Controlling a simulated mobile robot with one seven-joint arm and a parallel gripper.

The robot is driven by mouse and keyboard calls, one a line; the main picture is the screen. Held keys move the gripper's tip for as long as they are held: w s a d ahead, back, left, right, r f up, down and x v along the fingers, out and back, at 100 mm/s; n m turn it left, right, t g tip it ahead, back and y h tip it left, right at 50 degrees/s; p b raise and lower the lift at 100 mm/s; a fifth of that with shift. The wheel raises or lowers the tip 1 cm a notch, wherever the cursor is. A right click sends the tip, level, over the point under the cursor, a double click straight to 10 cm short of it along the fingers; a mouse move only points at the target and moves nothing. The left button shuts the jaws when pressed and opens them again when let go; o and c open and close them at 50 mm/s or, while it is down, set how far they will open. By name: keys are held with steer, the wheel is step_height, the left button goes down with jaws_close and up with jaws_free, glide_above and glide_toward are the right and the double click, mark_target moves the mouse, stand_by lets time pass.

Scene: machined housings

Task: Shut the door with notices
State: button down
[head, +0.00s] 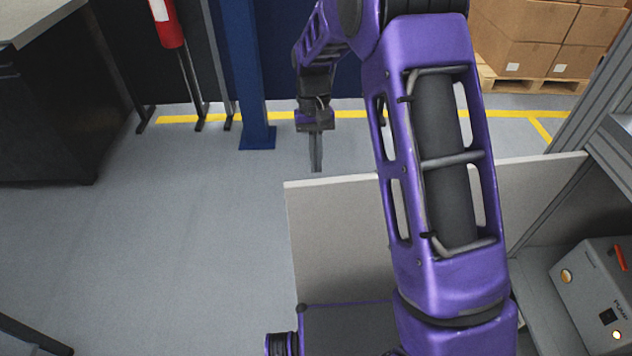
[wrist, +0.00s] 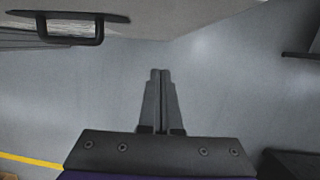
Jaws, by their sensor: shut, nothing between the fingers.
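A pale door panel (head: 335,225) stands open from the grey-framed cabinet (head: 600,130) at the right of the head view. My arm crosses in front of its middle. No notices show on the side I can see. In the wrist view a pale panel (wrist: 185,18), which looks like the same door, fills the top, with a dark bar handle (wrist: 98,32) at upper left. My gripper (head: 316,168) is shut and empty, pointing down just beyond the door's free left top corner. Its closed fingers also show in the wrist view (wrist: 160,75), apart from the panel.
Inside the cabinet is a grey box unit (head: 598,295) with a red handle. A blue post (head: 243,75) and a red extinguisher (head: 167,22) on a stand are at the back left. Boxes (head: 525,40) sit on a pallet at upper right.

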mark_target(321, 207)
steer(key=shift+s+d+f+b, duration=0.1)
steer(key=shift+s+f+b, duration=0.15)
steer(key=shift+s+f, duration=1.05)
steer(key=shift+s+d+f+b, duration=0.1)
steer(key=shift+s+f+b, duration=0.2)
steer(key=shift+s+f, duration=0.9)
steer(key=shift+s+d+f+b, duration=0.1)
steer(key=shift+s+f+b, duration=0.35)
steer(key=shift+f, duration=1.5)
steer(key=shift+s, duration=0.25)
